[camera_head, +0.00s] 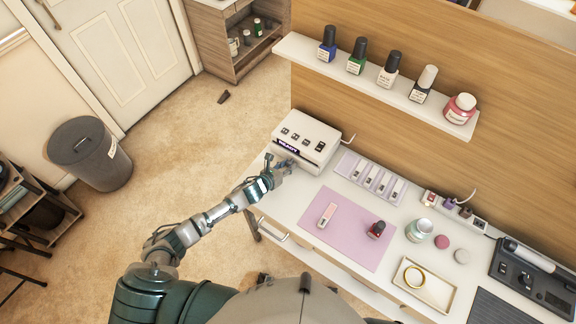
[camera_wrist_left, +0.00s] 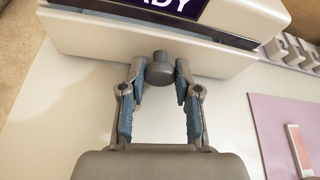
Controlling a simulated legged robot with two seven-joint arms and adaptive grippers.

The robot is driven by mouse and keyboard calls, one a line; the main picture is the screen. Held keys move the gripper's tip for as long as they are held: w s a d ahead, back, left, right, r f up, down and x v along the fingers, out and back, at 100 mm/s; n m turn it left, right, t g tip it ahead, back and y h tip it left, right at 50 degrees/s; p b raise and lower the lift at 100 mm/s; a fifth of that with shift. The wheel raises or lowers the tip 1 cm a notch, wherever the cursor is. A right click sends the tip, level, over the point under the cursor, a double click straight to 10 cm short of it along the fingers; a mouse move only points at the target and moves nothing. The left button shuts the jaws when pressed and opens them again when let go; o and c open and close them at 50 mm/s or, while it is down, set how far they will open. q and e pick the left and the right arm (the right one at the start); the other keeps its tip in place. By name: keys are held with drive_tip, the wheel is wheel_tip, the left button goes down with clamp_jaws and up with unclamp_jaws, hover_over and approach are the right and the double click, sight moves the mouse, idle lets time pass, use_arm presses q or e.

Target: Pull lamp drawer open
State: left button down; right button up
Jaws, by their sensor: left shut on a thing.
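The lamp (camera_head: 306,133) is a white box with a dark label at the left end of the white table, and several small dark items on its top. In the left wrist view, the lamp drawer (camera_wrist_left: 95,45) is the pale front panel below the label, with a round grey knob (camera_wrist_left: 159,68) on it. My left gripper (camera_head: 284,167) is at the lamp's front. In the left wrist view, its blue-padded fingers (camera_wrist_left: 160,84) are on both sides of the knob, shut on it. A dark gap shows above the panel. My right gripper is not in view.
A pink mat (camera_head: 345,228) with a small box and a red bottle lies right of the gripper. A shelf (camera_head: 376,84) with several bottles hangs above. Bare table lies before the lamp.

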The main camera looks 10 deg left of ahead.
use_arm(q)
drive_tip(key=shift+s+a, duration=0.1)
drive_tip(key=shift+s, duration=0.1)
drive_tip(key=s+p, duration=0.1)
drive_tip(key=s+a, duration=0.1)
drive_tip(key=s, duration=0.1)
drive_tip(key=s+a+p, duration=0.1)
drive_tip(key=s, duration=0.1)
drive_tip(key=shift+a+r+p, duration=0.1)
drive_tip(key=shift+p, duration=0.25)
drive_tip(key=s, duration=0.1)
drive_tip(key=s+a, duration=0.1)
drive_tip(key=s, duration=0.1)
drive_tip(key=s+p, duration=0.1)
drive_tip(key=s, duration=0.1)
drive_tip(key=shift+a, duration=0.3)
drive_tip(key=shift+s+a, duration=0.25)
drive_tip(key=shift+s, duration=0.15)
drive_tip(key=shift+a, duration=0.15)
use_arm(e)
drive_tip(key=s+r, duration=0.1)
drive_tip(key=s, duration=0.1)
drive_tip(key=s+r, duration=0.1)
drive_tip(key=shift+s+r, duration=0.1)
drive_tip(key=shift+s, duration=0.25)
use_arm(q)
drive_tip(key=c, duration=0.8)
unclamp_jaws()
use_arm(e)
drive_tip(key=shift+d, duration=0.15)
